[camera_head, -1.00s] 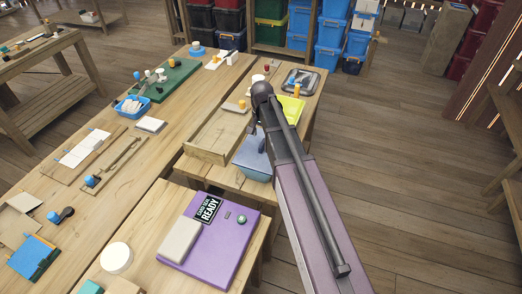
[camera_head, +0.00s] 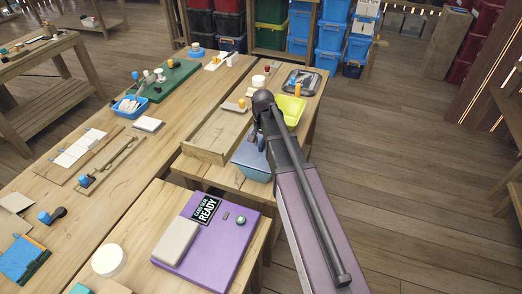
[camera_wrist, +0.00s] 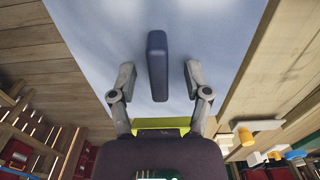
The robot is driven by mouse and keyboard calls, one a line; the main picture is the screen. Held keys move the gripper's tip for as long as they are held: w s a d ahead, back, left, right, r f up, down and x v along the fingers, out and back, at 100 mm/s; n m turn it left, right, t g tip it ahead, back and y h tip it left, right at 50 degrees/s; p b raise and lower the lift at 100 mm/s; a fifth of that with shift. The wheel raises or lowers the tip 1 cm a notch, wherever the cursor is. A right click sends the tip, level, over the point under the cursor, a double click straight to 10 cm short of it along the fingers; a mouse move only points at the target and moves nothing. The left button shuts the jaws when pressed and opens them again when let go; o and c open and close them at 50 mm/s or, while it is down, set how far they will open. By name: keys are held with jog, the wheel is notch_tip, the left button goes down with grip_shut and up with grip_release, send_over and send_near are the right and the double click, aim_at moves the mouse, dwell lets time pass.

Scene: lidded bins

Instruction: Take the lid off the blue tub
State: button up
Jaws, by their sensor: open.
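The blue tub (camera_head: 258,175) stands near the table's front edge in the head view, partly hidden behind my arm. Its grey-blue lid (camera_head: 245,155) is on top of it. In the wrist view the lid (camera_wrist: 215,35) fills the upper middle, with a dark blue bar handle (camera_wrist: 157,65) standing up from it. My gripper (camera_wrist: 157,82) is open, with one finger on each side of the handle and a gap on both sides. In the head view my arm hides the gripper's fingertips.
A yellow-green bin (camera_head: 292,110) stands just behind the tub. A wooden tray (camera_head: 205,150) lies to its left. A purple case (camera_head: 208,245) with a "READY" label lies on the nearer table. Open floor (camera_head: 400,170) is to the right.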

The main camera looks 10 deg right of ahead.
aim_at(263, 141)
dwell(0.4)
grip_shut()
jog(key=shift+r, duration=0.2)
notch_tip(263, 141, up, 3)
jog(key=p, duration=0.3)
jog(key=s+d+r+p, duration=0.1)
jog(key=s+d+p, duration=0.1)
jog(key=s+d, duration=0.6)
jog(key=shift+s+r, duration=0.3)
jog(key=shift+s, duration=2.6)
jog(key=shift+d, duration=0.1)
